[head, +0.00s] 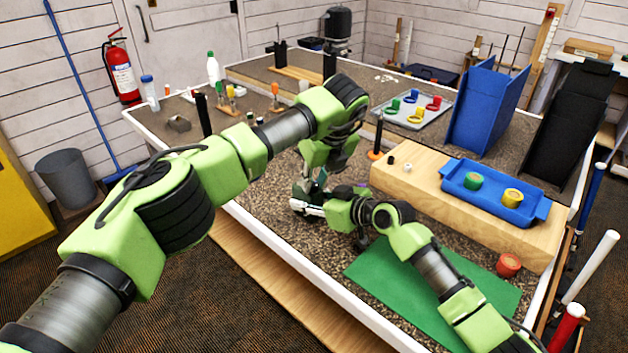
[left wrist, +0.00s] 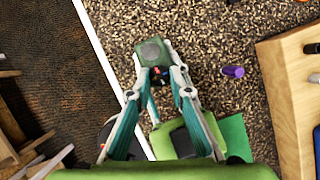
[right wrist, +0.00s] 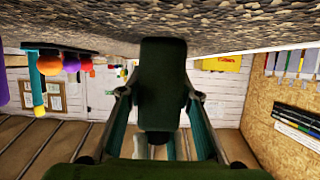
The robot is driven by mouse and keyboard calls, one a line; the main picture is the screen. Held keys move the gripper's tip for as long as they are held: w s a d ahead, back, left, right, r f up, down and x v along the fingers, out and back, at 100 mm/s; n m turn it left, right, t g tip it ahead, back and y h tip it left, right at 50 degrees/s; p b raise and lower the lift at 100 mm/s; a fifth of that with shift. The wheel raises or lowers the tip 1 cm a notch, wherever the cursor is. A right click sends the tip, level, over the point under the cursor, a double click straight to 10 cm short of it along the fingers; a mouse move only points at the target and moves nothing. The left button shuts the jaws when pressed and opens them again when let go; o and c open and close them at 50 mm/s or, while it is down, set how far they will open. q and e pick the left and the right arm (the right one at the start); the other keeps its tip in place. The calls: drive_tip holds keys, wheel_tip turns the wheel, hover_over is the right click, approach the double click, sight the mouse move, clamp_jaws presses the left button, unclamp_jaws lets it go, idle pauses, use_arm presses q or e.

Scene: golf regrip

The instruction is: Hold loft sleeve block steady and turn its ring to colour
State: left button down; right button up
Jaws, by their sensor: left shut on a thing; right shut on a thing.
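The loft sleeve block is a dark green block (right wrist: 163,85) between the fingers in the right wrist view. In the left wrist view it shows as a grey-green block (left wrist: 152,50) with a paler square on it. Small coloured marks (left wrist: 158,75), red, blue and orange, show beside it; the ring's outline is unclear. My left gripper (left wrist: 155,60) reaches down from above and is shut on the block. My right gripper (right wrist: 158,78) comes in from the side and is also shut; I cannot tell whether its tips press the block or its ring. In the head view my arms mostly hide the block.
A purple piece (left wrist: 232,71) lies on the pebbled bench top beside the grippers. A wooden block (head: 425,185) bears a blue tray (head: 528,211) with green and yellow rings. A green mat (head: 390,275) lies under my right arm. A red piece (head: 508,264) stands near the right edge.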

use_arm(q)
drive_tip(key=shift+w+n+y, duration=0.15)
drive_tip(key=shift+n+y, duration=0.35)
drive_tip(key=shift+n, duration=0.9)
drive_tip(key=shift+g, duration=0.3)
drive_tip(key=c, duration=1.8)
unclamp_jaws()
drive_tip(key=shift+c, duration=0.2)
drive_tip(key=shift+d, duration=0.1)
drive_tip(key=v, duration=1.2)
